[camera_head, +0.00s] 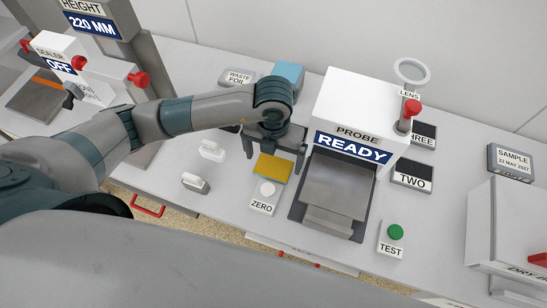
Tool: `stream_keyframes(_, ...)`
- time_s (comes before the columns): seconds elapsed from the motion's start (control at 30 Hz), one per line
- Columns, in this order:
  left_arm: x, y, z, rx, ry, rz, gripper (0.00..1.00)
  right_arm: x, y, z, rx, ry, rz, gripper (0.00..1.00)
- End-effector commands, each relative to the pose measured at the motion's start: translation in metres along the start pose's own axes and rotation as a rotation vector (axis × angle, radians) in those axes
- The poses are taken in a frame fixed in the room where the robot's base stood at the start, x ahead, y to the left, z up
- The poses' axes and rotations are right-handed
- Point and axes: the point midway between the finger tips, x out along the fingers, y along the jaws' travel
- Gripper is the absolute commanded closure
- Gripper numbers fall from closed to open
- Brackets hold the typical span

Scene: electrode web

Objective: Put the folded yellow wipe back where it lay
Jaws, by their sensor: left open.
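The folded yellow wipe (272,168) lies flat on the white bench, just behind the ZERO button block and left of the probe station's grey tray. My left gripper (274,160) points down over the wipe, with its fingers spread to either side of it. It is open. I cannot tell from this view how far the fingertips are above the bench. My right gripper is not in view.
The ZERO block (264,198) stands directly in front of the wipe. The probe box (349,148), reading READY, stands close on the right. A blue block (289,74) and a WASTE FOIL box (238,77) are behind. Small white pieces (212,150) stand left.

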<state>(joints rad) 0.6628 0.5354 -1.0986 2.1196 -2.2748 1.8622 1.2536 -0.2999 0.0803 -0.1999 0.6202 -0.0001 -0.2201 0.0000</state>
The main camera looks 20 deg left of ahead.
Motion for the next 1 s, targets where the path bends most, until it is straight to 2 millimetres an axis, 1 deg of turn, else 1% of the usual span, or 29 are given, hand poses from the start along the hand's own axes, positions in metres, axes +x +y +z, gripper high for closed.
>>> stream_keyframes(0.03, -0.015, 0.0, 0.0, 0.001, -0.002, -0.001, 0.04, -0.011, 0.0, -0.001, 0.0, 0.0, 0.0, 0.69)
stream_keyframes(0.2, -0.043, 0.0, 0.0, 0.0, -0.002, -0.001, 0.04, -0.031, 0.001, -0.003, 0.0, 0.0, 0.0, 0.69)
stream_keyframes(0.4, -0.072, 0.0, 0.0, 0.001, -0.001, -0.001, 0.04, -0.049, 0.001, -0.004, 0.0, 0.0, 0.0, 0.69)
stream_keyframes(0.5, -0.082, -0.001, 0.0, 0.0, -0.002, -0.001, 0.04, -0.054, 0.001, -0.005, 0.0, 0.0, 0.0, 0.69)
stream_keyframes(0.7, -0.089, 0.0, 0.0, 0.0, 0.0, -0.001, 0.04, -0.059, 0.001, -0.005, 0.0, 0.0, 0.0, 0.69)
stream_keyframes(1.0, -0.089, 0.0, 0.0, 0.0, 0.0, 0.0, 0.04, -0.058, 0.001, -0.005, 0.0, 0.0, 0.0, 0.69)
